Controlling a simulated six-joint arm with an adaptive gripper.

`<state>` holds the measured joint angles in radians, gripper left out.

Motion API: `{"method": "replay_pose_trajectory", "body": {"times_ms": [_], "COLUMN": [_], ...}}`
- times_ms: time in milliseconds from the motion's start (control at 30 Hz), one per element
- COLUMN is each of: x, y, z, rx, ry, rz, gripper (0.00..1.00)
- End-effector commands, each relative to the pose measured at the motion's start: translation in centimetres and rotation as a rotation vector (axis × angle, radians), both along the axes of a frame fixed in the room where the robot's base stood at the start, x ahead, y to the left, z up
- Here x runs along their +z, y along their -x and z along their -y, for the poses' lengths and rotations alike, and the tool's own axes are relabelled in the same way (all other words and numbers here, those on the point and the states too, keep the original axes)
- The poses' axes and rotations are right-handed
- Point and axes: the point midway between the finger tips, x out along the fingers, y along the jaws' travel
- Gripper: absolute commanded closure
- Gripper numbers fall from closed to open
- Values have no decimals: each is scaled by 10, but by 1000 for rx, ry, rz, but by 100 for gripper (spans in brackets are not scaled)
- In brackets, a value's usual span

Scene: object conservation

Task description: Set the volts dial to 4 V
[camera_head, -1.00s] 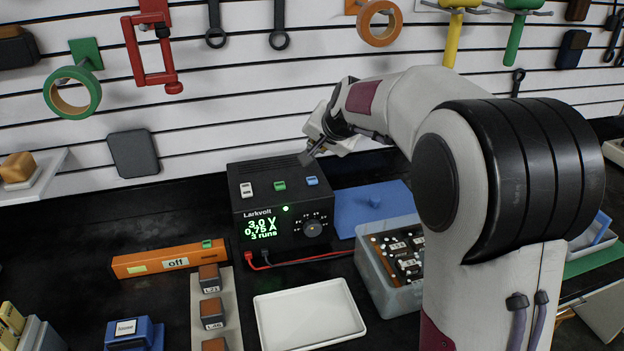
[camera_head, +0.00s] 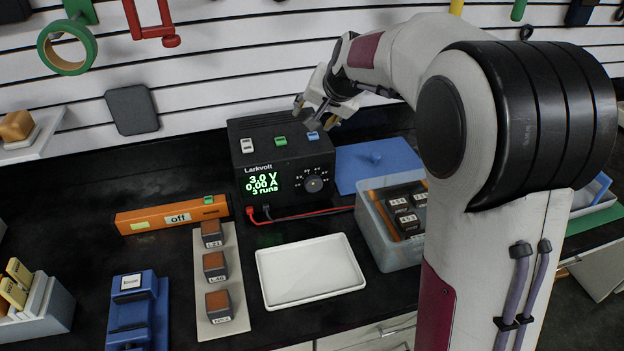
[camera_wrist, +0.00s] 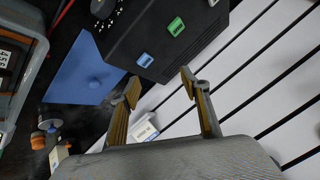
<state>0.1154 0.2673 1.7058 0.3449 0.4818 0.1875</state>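The black Larkvolt power supply (camera_head: 243,190) stands on the bench against the slatted wall. Its green display (camera_head: 264,184) reads 3.0 V, 0.00 A and 3 runs. The volts dial (camera_head: 314,184) is a round dark knob on the front face, right of the display, with small marks around it too small to read. White (camera_head: 247,146), green (camera_head: 280,141) and blue (camera_head: 313,135) switches sit on top. My gripper (camera_head: 313,112) is open and empty above the supply's top near the blue switch. In the wrist view, its fingers (camera_wrist: 160,88) are spread apart below the blue switch (camera_wrist: 145,60).
A blue plate with a knob (camera_head: 395,155) and a grey bin of dark blocks (camera_head: 375,236) stand right of the supply. Red and black leads (camera_head: 300,214) run along its front foot.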

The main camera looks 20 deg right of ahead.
Motion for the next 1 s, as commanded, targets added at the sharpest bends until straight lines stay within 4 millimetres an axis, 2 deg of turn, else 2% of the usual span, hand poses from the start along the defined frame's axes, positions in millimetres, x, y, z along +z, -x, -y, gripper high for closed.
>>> {"method": "replay_pose_trajectory", "body": {"times_ms": [200, 433, 600, 1000], "x": [-37, -64, -69, -71], "y": [45, 87, 97, 96], "z": [-7, -9, -9, -9], "rx": [215, 417, 469, 467], "ry": [150, 267, 293, 293], "rz": [-135, -249, -276, -275], "gripper": [54, 54, 54, 54]}}
